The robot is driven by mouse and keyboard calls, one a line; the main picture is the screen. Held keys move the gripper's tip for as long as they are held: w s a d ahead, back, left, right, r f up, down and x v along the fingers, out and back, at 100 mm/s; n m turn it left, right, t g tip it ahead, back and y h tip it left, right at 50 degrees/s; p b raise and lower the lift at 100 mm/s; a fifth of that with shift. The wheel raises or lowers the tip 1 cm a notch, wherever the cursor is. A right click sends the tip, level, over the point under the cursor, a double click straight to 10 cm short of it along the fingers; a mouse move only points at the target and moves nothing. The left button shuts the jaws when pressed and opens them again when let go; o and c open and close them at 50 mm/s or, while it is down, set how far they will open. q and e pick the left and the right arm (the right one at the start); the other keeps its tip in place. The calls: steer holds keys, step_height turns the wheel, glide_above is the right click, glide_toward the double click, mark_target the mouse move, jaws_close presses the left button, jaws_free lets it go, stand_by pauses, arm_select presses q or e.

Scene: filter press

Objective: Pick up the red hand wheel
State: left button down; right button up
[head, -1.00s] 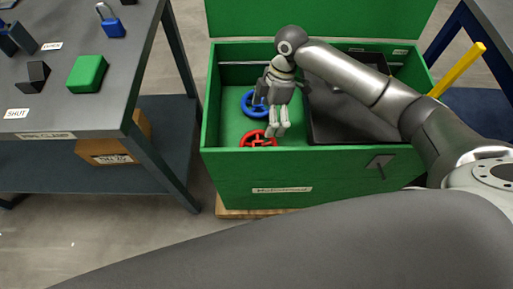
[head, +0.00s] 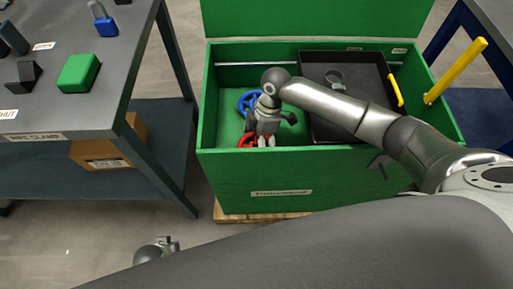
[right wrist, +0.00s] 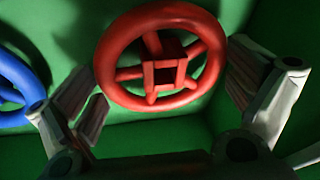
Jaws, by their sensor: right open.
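The red hand wheel (head: 245,141) lies inside the green chest (head: 225,170), near its front wall on the left. In the head view my right gripper (head: 266,141) hides most of it. The right wrist view shows the wheel (right wrist: 164,76) whole, with its spokes and square hub. There my right gripper (right wrist: 168,92) is open, one finger on each side of the wheel, with gaps between fingers and rim. Part of my left gripper (head: 168,244) shows low at the left, away from the chest; its jaws are unclear.
A blue hand wheel (head: 245,101) lies behind the red one; it also shows in the right wrist view (right wrist: 18,90). A black tray (head: 370,75) fills the chest's right side, with a yellow handle (head: 455,70) beside it. A grey bench (head: 120,75) stands left.

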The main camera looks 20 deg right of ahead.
steer(key=shift+s+f, duration=0.1)
steer(key=shift+s, duration=0.1)
steer(key=c, duration=1.5)
steer(key=shift+o, duration=0.2)
